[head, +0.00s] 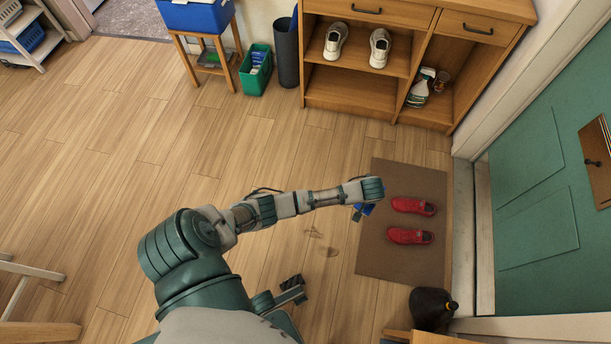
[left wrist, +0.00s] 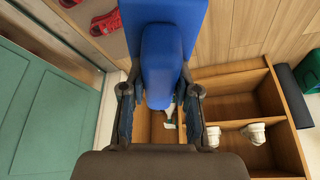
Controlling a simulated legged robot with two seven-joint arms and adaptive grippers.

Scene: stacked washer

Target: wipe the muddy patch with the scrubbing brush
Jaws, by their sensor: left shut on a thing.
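The muddy patch (head: 322,243) shows as brown smears on the wooden floor, left of the doormat, in the head view. My left gripper (head: 366,199) is over the left part of the mat, up and to the right of the patch. In the left wrist view, my left gripper (left wrist: 160,108) is shut on the blue scrubbing brush (left wrist: 168,65). The brush (head: 362,211) is mostly hidden under my wrist in the head view, and its bristles do not show. My right gripper (head: 292,289) seems to be at the bottom centre; its jaw opening is unclear.
Red shoes (head: 411,236) stand on the brown doormat (head: 395,267). A dark round container (head: 432,310) stands at the lower right, near the green door (head: 545,190). A wooden shelf (head: 358,92) holds white shoes and a spray bottle (head: 420,88).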

